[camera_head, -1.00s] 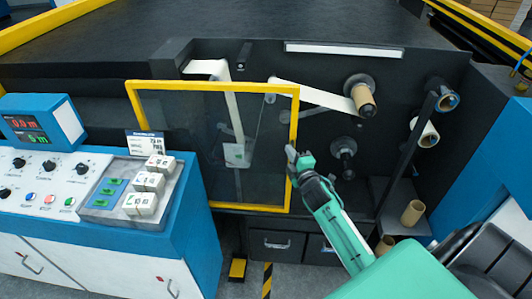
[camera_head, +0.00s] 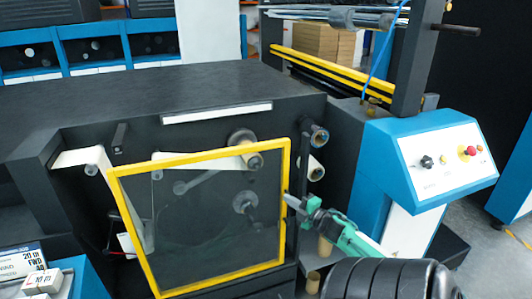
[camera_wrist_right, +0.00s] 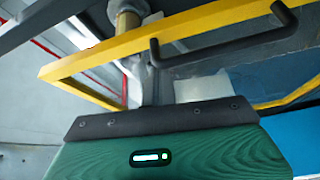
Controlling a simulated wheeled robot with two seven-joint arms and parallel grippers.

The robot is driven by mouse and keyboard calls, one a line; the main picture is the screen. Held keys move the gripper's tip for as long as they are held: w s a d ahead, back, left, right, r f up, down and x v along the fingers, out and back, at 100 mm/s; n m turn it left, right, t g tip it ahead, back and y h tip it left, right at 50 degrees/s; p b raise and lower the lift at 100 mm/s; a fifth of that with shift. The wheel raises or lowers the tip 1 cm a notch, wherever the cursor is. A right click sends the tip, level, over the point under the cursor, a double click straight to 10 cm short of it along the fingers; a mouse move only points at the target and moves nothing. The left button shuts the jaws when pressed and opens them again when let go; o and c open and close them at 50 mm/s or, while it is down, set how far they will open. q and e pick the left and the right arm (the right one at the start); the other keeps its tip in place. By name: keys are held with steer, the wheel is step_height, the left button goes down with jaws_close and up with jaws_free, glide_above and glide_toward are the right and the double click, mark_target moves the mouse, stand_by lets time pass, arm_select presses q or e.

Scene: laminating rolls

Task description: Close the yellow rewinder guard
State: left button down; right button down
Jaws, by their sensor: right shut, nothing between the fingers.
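The yellow rewinder guard (camera_head: 289,175) is a yellow frame with a clear panel. In the head view it stands in front of the dark machine face, with the spindles partly behind it. My right gripper (camera_head: 290,200) is shut and empty, with its tip at the guard's right edge. I cannot tell whether it touches. In the right wrist view the guard's yellow bar (camera_wrist_right: 110,57) crosses above my green gripper body, with a black handle (camera_wrist_right: 222,43) on it. The fingertips do not show clearly there. My left gripper is not in view.
A roll (camera_head: 312,168) and a dark vertical post (camera_head: 304,180) stand just right of the guard. A blue control console (camera_head: 385,140) with a red button stands further right. Floor shows at far right.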

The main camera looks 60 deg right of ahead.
steer(key=s+d, duration=0.2)
steer(key=d, duration=0.1)
steer(key=s+d, duration=0.1)
steer(key=shift+d+r, duration=0.1)
steer(key=shift+d, duration=0.1)
stand_by(0.3)
